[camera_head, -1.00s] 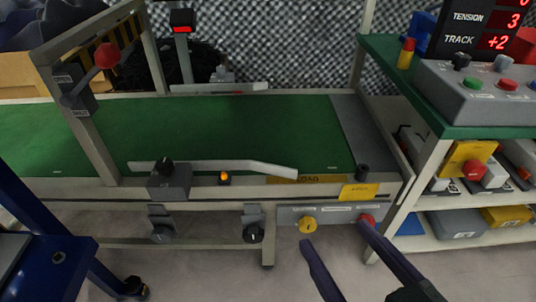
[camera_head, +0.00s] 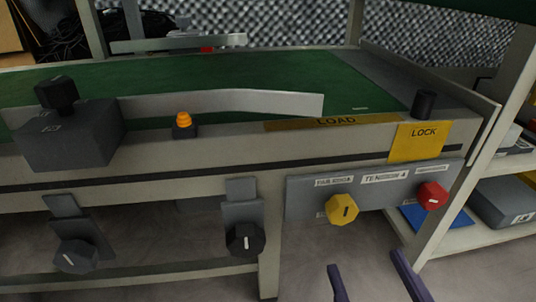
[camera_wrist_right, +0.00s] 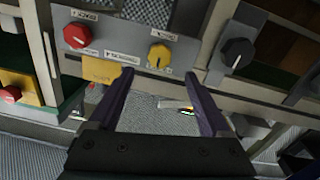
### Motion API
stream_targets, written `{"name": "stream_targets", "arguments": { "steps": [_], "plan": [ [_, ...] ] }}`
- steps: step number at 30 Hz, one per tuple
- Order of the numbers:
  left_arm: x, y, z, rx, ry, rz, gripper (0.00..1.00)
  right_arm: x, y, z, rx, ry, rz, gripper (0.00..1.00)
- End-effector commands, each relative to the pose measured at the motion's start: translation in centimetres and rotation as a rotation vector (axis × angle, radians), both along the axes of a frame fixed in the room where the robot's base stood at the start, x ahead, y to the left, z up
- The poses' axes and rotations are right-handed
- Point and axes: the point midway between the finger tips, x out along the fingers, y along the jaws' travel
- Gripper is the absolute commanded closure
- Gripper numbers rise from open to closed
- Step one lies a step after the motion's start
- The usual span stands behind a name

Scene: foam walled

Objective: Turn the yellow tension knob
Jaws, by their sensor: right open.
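The yellow tension knob (camera_head: 342,209) sits on a grey panel (camera_head: 300,197) on the conveyor's front rail, left of a red knob (camera_head: 432,196). Its pointer mark stands roughly upright. My right gripper (camera_head: 366,262) is open and empty below the panel, its two purple fingers pointing up between the yellow and red knobs. In the right wrist view, the yellow knob (camera_wrist_right: 160,55) shows beyond the gap between the open fingertips (camera_wrist_right: 159,74), not touched. The red knob (camera_wrist_right: 77,36) is to its left there. My left gripper is out of view.
A yellow LOCK plate (camera_head: 417,143) is above the panel. The green belt (camera_head: 240,80) lies behind. Shelves (camera_head: 500,222) stand at the right.

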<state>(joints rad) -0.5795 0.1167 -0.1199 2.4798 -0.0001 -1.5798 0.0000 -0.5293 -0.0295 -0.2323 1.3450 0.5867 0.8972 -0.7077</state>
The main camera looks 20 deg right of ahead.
Motion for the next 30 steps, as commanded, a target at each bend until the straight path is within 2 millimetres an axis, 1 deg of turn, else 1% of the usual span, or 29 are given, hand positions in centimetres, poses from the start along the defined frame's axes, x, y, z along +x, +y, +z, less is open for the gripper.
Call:
{"name": "stream_targets", "arguments": {
  "steps": [6, 9, 13, 18, 25, 30],
  "plan": [
    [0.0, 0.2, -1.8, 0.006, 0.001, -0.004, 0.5, 4.2, -1.1, -0.2, 0.001, -0.007, 0.001, 0.18],
    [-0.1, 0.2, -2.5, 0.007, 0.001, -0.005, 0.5, 5.9, -1.6, -0.1, 0.001, -0.006, 0.002, 0.18],
    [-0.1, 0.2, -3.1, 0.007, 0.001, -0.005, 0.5, 7.4, -2.0, -0.1, 0.001, -0.003, 0.001, 0.18],
    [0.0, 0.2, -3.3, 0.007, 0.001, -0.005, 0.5, 8.2, -2.2, 0.1, 0.002, -0.001, 0.002, 0.18],
    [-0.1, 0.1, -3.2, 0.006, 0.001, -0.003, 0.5, 8.3, -2.2, 0.1, 0.001, -0.001, 0.002, 0.19],
    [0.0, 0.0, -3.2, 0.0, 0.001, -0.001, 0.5, 8.2, -2.2, 0.1, 0.001, -0.001, 0.003, 0.39]
  ]
}}
